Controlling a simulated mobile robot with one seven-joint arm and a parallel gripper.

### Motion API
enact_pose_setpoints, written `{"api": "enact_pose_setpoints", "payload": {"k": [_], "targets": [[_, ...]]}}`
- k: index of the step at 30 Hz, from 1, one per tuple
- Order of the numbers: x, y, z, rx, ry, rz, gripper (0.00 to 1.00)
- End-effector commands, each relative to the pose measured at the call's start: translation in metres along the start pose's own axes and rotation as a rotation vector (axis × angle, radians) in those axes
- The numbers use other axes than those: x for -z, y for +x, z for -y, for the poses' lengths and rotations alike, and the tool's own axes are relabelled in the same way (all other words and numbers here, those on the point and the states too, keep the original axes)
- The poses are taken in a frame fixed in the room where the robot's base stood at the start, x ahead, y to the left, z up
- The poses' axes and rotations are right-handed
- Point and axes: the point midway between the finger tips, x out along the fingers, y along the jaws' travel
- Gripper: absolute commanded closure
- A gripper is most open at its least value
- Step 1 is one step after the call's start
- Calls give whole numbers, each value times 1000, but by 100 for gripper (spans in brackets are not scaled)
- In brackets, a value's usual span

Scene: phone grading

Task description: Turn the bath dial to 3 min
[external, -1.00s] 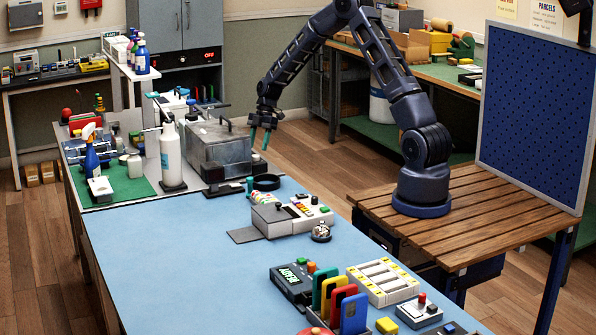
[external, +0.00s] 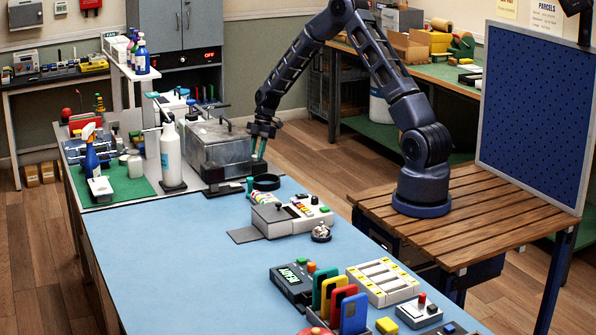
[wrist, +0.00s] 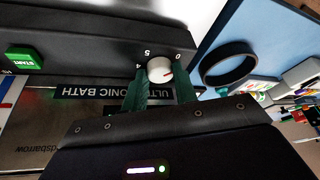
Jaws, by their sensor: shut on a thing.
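The mark points toward the right side of the knob in the wrist view. The printed figures 0, 5 and 4 show around it; the others are hidden by my gripper. My gripper (wrist: 161,80) has green fingers, one on each side of the knob, shut on it. In the external view my gripper (external: 260,148) is at the right end of the bath, and the dial is too small to make out.
A green START button (wrist: 24,60) sits on the same panel. A black ring (external: 266,182) lies on the blue mat (external: 170,250) close by. A white bottle (external: 170,155) stands to the left of the bath.

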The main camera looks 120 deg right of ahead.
Motion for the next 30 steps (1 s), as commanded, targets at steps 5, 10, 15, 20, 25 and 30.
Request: {"api": "enact_pose_setpoints", "payload": {"k": [5,10,15,20,25,30], "targets": [[0,0,0,-9,22,0,94],[0,-1,1,-37,87,-3,94],[0,-1,2,-84,201,-7,94],[0,-1,4,-140,336,-12,94],[1,0,5,-203,485,-17,94],[2,0,6,-265,633,-22,94]]}}
